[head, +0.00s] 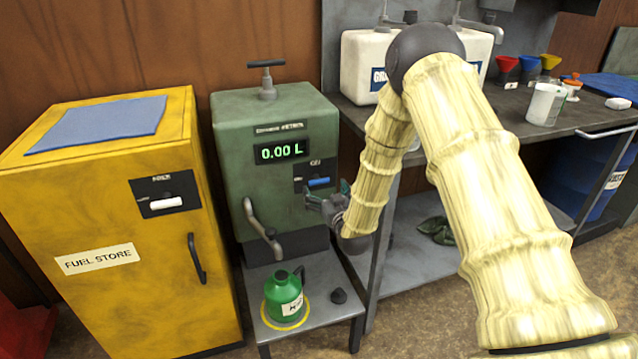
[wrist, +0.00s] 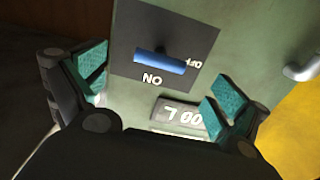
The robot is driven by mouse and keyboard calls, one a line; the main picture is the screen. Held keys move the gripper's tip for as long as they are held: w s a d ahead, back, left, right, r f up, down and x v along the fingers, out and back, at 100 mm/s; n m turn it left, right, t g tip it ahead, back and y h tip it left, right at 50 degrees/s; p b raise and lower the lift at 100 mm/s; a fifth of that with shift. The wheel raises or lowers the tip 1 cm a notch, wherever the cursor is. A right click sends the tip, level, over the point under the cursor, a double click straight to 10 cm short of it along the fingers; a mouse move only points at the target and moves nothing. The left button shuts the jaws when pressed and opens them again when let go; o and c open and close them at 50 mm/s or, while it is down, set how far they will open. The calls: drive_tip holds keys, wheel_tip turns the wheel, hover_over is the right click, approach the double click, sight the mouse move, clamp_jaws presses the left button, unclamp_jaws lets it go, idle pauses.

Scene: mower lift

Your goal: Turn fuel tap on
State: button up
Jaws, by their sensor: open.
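The fuel tap (head: 318,182) is a blue lever on a dark panel on the front of the green pump (head: 232,150). In the wrist view, which is upside down, the lever (wrist: 160,62) lies level across the panel, one end beside the OFF label and its side facing the ON label. My gripper (head: 327,196) is close in front of the panel, just below the lever. In the wrist view my gripper (wrist: 160,88) is open, its teal pads wide apart and empty. The lever shows beyond the fingers, apart from them.
The pump display (head: 282,151) reads 0.00 L. A bent metal pipe (head: 262,226) sticks out left of my gripper. A green fuel can (head: 283,290) stands on the low stand below. A yellow fuel store cabinet (head: 120,225) is at left, a workbench (head: 500,125) at right.

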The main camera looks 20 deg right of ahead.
sight(320, 183)
drive_tip(key=shift+w, duration=2.8)
drive_tip(key=c, duration=1)
